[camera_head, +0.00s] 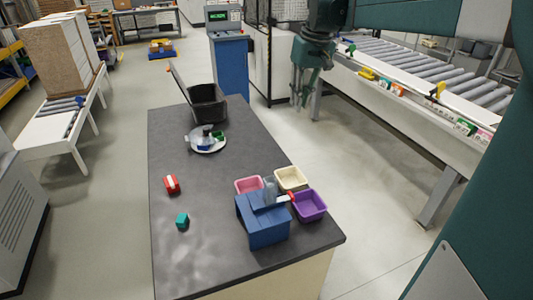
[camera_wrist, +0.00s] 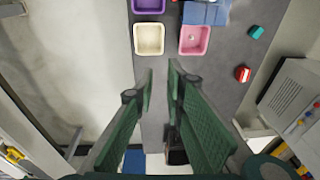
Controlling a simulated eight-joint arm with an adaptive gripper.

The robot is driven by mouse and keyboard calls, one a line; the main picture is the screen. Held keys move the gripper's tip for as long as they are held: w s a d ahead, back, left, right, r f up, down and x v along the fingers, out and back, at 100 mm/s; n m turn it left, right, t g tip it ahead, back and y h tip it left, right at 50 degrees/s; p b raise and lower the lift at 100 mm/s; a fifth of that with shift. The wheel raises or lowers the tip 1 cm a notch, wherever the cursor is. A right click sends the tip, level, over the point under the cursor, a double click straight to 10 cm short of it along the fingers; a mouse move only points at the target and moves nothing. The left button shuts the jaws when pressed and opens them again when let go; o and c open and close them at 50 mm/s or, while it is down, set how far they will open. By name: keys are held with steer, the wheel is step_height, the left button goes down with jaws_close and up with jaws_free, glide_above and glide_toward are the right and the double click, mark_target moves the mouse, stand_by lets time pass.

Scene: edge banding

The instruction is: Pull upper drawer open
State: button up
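A blue box-shaped unit (camera_head: 262,222), the likely drawer cabinet, stands at the near right of the dark table. Its separate drawers and handles cannot be made out. Part of it shows at the top edge of the wrist view (camera_wrist: 205,13). My gripper (camera_head: 302,98) hangs beyond the table's right side, well away from the blue unit and touching nothing. In the wrist view my gripper (camera_wrist: 161,82) shows two green fingers with an empty gap between them.
Pink (camera_head: 248,187), cream (camera_head: 291,178) and purple (camera_head: 310,205) bins crowd the blue unit. A red-and-white block (camera_head: 172,184), a teal block (camera_head: 182,220), a plate (camera_head: 201,145) and a black bin (camera_head: 207,103) are on the table (camera_head: 205,265). A roller conveyor (camera_head: 430,75) runs at right.

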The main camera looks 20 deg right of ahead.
steer(key=w+d+f+g+b, duration=0.1)
steer(key=w+d+f, duration=0.15)
steer(key=d, duration=0.25)
steer(key=w+d+f+y, duration=0.1)
steer(key=w+d+f, duration=0.1)
steer(key=w+d, duration=0.25)
steer(key=w+d+f+g+b, duration=0.1)
steer(key=w+d+f, duration=0.15)
steer(key=d, duration=0.25)
step_height(320, 180, down, 42)
steer(key=shift+w+d, duration=0.15)
steer(key=shift+d, duration=0.05)
steer(key=shift+f, duration=0.15)
steer(key=shift+a+f+b, duration=0.2)
steer(key=shift+a+f, duration=0.05)
steer(key=shift+f, duration=1)
steer(key=shift+a+f+b, duration=0.15)
steer(key=shift+a+f, duration=0.1)
steer(key=shift+f, duration=1)
steer(key=shift+a+f+b, duration=0.2)
steer(key=shift+a+f, duration=0.05)
steer(key=shift+f, duration=1)
jaws_close()
